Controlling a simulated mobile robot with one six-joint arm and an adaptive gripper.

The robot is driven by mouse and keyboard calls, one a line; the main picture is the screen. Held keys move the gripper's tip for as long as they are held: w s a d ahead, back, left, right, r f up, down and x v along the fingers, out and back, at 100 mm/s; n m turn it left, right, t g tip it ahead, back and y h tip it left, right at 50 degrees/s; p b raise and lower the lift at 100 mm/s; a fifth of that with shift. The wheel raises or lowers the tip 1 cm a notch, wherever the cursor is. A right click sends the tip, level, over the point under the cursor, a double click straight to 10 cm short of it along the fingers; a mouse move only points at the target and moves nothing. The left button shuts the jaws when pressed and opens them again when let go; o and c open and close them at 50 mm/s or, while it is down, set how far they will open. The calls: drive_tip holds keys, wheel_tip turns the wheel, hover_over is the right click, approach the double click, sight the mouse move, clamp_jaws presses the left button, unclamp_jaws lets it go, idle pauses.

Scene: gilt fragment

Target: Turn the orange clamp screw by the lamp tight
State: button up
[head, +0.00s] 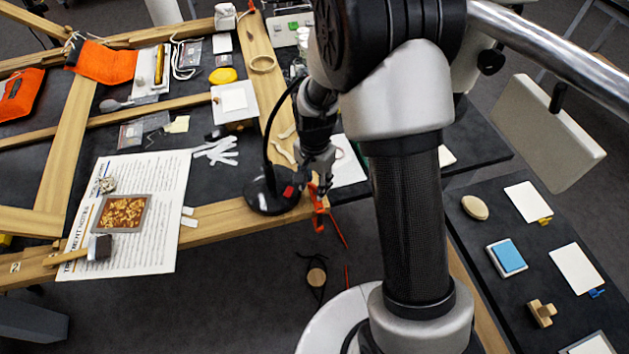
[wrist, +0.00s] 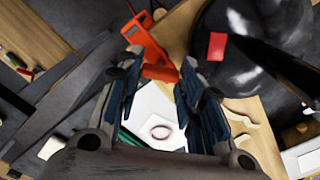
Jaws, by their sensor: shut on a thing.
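The orange clamp (head: 318,215) sits at the edge of the wooden beam, just right of the black lamp base (head: 268,197). In the wrist view its orange body (wrist: 147,40) runs up from the fingers, and the orange screw end (wrist: 160,73) lies between the fingertips. My gripper (head: 321,182) is above the clamp and points down at it. In the wrist view my gripper (wrist: 162,76) is shut on the orange screw, one finger on each side. The lamp base (wrist: 240,50), with a red patch, is close on the right. The screw's lower part is hidden.
The lamp's thin curved neck (head: 265,140) rises close left of my gripper. A printed sheet (head: 140,245) with a framed gilt fragment (head: 123,213) and a brush (head: 98,248) lie farther left. White paper (head: 346,168) lies behind the gripper.

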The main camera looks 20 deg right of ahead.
sight(315, 186)
drive_tip(key=m, duration=0.6)
idle(0.6)
drive_tip(key=o, duration=1.1)
drive_tip(key=shift+c, duration=0.2)
drive_tip(key=shift+r, duration=0.1)
wheel_tip(315, 186, up, 12)
